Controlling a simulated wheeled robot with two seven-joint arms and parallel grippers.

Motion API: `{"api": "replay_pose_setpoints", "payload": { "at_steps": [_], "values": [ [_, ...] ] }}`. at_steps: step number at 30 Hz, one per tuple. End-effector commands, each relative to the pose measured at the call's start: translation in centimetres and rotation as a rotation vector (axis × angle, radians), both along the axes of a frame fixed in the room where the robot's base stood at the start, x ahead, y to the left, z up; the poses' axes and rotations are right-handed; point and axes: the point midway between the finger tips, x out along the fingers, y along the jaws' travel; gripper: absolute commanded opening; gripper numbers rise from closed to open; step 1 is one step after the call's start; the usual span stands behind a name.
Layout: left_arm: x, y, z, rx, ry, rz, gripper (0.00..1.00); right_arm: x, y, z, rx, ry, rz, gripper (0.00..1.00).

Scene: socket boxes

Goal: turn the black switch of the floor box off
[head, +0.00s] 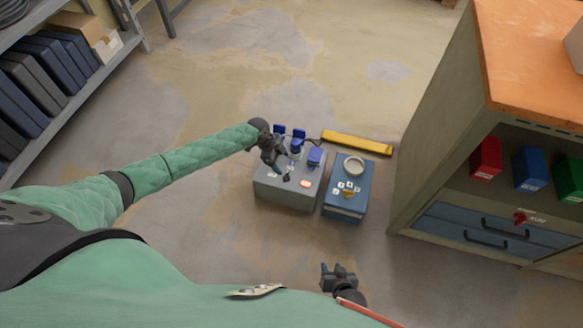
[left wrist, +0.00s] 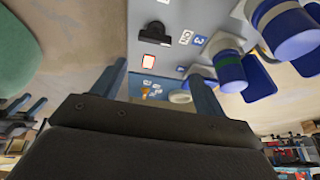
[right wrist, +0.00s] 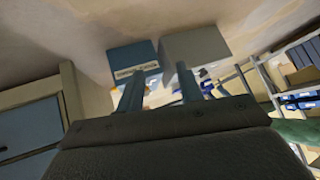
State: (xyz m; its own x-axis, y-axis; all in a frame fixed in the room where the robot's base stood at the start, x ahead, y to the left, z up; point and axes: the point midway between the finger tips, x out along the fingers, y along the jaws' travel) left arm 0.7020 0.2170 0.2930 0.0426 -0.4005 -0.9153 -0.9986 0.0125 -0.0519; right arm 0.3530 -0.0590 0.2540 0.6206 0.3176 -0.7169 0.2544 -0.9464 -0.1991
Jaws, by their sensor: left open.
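The grey floor box (head: 285,196) stands on the floor. It has blue sockets and plugs (head: 314,157) at the back and a red-framed white part (head: 306,183) on top. In the left wrist view, the black switch (left wrist: 156,33) sits on the grey top near a red-framed part (left wrist: 150,61) and white labels. Its on or off position is unclear. My left gripper (head: 283,175) is above the box's left half, open and empty; its fingers (left wrist: 158,70) are spread. In the head view, it hides part of the top. My right gripper (head: 338,268) is open and empty, in front of the boxes.
A blue box (head: 345,207) with a round white part stands right beside the grey one. A yellow bar (head: 357,143) lies behind them. A workbench (head: 440,150) with coloured bins stands at right, a shelf (head: 75,95) at upper left.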

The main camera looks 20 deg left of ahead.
Motion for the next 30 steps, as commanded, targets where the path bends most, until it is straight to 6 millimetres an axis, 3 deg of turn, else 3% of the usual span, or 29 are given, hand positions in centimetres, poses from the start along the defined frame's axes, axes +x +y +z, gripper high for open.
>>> {"api": "replay_pose_setpoints", "payload": {
  "at_steps": [5, 19, 30],
  "values": [
    [-0.8, 1.4, -0.9, 0.02, 0.055, -0.022, 0.73, -1.8, -0.1, -1.3, -0.008, 0.061, 0.003, 0.36],
    [-0.8, -0.9, -6.5, 0.02, 0.053, -0.02, 0.73, -1.7, -0.1, -1.9, -0.007, 0.057, 0.003, 0.36],
    [-0.9, -1.4, -7.7, 0.021, 0.052, -0.022, 0.73, -1.7, 0.0, -2.0, -0.007, 0.057, 0.003, 0.36]
  ]
}}
